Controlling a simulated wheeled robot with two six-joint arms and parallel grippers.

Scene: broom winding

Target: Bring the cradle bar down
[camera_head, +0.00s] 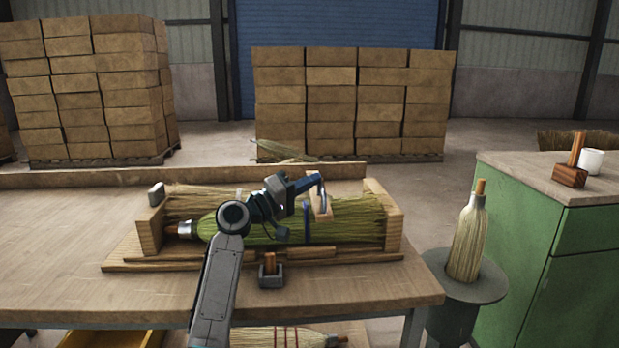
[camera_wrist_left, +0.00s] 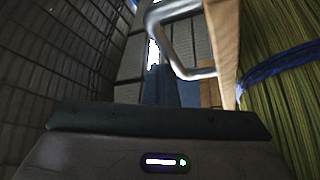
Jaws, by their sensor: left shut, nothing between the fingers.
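A wooden cradle (camera_head: 393,222) lies on the bench with a green-bristled broom (camera_head: 265,232) on its side in it, handle end to the left. A blue band (camera_head: 307,224) goes around the bristles. The pale wooden cradle bar (camera_head: 322,212) with a metal handle is over the back of the broom; its exact tilt is hard to tell. In the left wrist view the bar (camera_wrist_left: 224,45) and its bent metal handle (camera_wrist_left: 180,60) show close up, beside the bristles. My left gripper (camera_head: 314,182) is shut and empty, close to the handle; contact is unclear. My right gripper is out of view.
A small dark holder with a wooden peg (camera_head: 271,270) stands at the cradle's front. Another broom (camera_head: 467,240) stands in a grey stand to the right, before a green cabinet (camera_head: 520,260) with a mallet and mug. The bench's left side (camera_head: 60,250) is clear.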

